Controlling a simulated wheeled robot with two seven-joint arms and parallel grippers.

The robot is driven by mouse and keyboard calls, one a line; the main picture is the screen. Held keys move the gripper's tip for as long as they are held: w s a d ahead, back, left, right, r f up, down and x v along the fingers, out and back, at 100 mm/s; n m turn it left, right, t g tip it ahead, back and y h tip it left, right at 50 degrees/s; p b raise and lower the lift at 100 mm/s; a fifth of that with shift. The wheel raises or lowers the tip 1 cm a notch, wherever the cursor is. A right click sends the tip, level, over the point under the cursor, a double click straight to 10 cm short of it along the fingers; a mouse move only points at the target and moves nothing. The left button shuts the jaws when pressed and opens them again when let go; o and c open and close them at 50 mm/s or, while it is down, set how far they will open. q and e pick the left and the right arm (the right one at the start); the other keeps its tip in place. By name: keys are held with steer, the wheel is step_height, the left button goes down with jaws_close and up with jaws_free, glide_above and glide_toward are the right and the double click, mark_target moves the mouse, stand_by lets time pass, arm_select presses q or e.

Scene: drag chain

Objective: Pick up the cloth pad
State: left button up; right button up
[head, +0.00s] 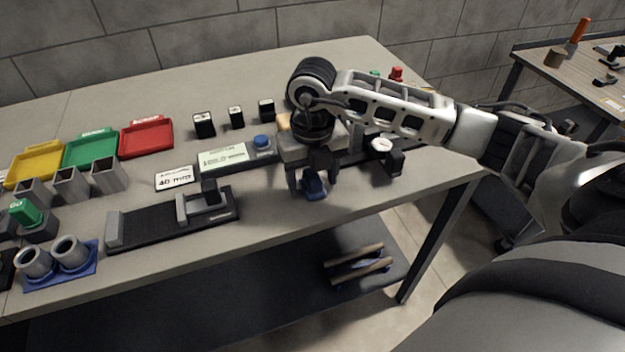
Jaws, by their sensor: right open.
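My right gripper (312,182) points down over the front part of the table, right of centre. Its fingers are open. A small dark blue item (314,187) shows between and just below the fingers; it may be the cloth pad, but its shape is partly hidden and I cannot tell if the fingers touch it. A small tan item (284,122) shows just left of my right wrist, mostly hidden behind it. My left gripper is out of view.
A black slide gauge (150,229), a "40 mm" card (175,178) and a display unit (222,157) lie left of the gripper. Yellow (36,163), green (90,148) and red (146,136) trays stand farther left. The table's front edge is close below the gripper.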

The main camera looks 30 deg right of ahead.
steer(key=c, duration=1.1)
steer(key=shift+r, duration=0.15)
steer(key=shift+r, duration=0.65)
steer(key=s+r, duration=0.3)
steer(key=s, duration=0.1)
steer(key=s+a+r+b, duration=0.1)
steer(key=s+r, duration=0.3)
steer(key=s, duration=0.1)
steer(key=s+a+r, duration=0.1)
steer(key=s+r, duration=0.3)
steer(key=s, duration=0.1)
steer(key=shift+r+b, duration=0.25)
steer(key=shift+b, duration=0.15)
